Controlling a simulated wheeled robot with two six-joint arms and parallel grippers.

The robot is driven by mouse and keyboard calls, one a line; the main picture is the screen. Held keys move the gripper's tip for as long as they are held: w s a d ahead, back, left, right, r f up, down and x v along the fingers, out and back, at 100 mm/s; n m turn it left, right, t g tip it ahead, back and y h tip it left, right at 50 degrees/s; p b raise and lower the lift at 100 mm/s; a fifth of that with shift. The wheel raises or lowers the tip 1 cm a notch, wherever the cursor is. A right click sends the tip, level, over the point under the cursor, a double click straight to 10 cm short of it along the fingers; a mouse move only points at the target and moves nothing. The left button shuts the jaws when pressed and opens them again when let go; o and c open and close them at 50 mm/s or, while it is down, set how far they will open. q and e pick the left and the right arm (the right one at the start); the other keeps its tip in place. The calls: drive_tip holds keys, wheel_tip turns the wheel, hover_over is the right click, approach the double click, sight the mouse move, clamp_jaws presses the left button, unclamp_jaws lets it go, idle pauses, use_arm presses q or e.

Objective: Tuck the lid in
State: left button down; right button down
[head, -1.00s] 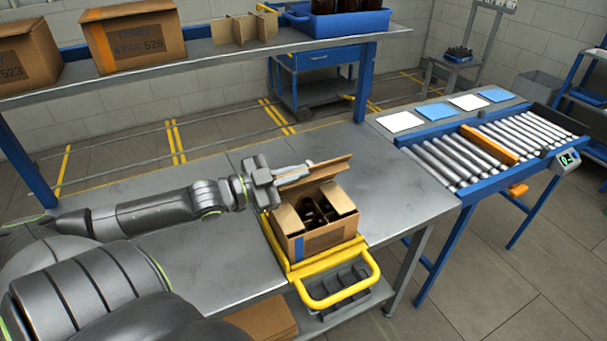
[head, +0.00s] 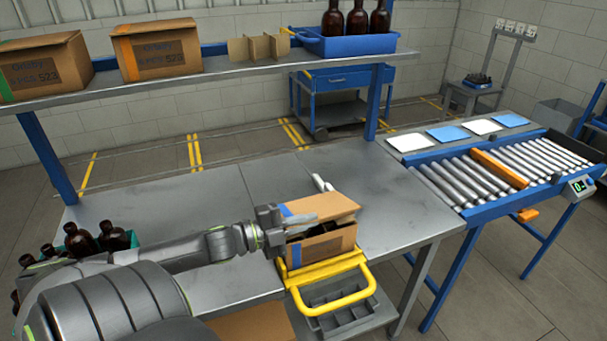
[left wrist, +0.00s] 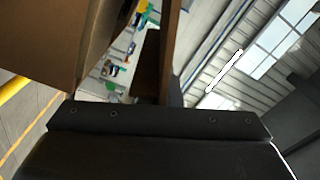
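The cardboard box (head: 328,246) stands in a yellow-framed holder at the front of the table. Its large lid flap (head: 318,207) lies slanted over the top, with a dark gap below it at the left, where the contents are mostly hidden. My left gripper (head: 272,232) is at the box's left side, close to the lid's left edge; I cannot tell whether it touches. In the left wrist view, brown cardboard (left wrist: 75,40) fills the upper left and a narrow brown strip (left wrist: 170,50) stands above the dark gripper body. The finger opening is not clear. My right gripper is not in view.
A yellow handle (head: 335,300) juts out in front of the box. A white object (head: 322,183) lies behind the lid. Dark bottles (head: 85,240) stand at the left. A shelf (head: 210,77) runs above the back, and a roller conveyor (head: 490,170) is at the right.

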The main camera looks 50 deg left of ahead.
use_arm(q)
drive_tip(key=shift+s+d+f+m+b, duration=0.1)
drive_tip(key=shift+d+f+m+b, duration=0.1)
drive_tip(key=shift+f+m, duration=0.35)
drive_tip(key=shift+s+d+f+m+b, duration=0.1)
drive_tip(key=shift+d+f+m+b, duration=0.1)
drive_tip(key=shift+f+m, duration=0.35)
drive_tip(key=shift+d+f+m+b, duration=0.1)
drive_tip(key=shift+f+m+b, duration=0.1)
drive_tip(key=shift+f+m, duration=0.35)
drive_tip(key=shift+f, duration=0.15)
drive_tip(key=c, duration=1.6)
unclamp_jaws()
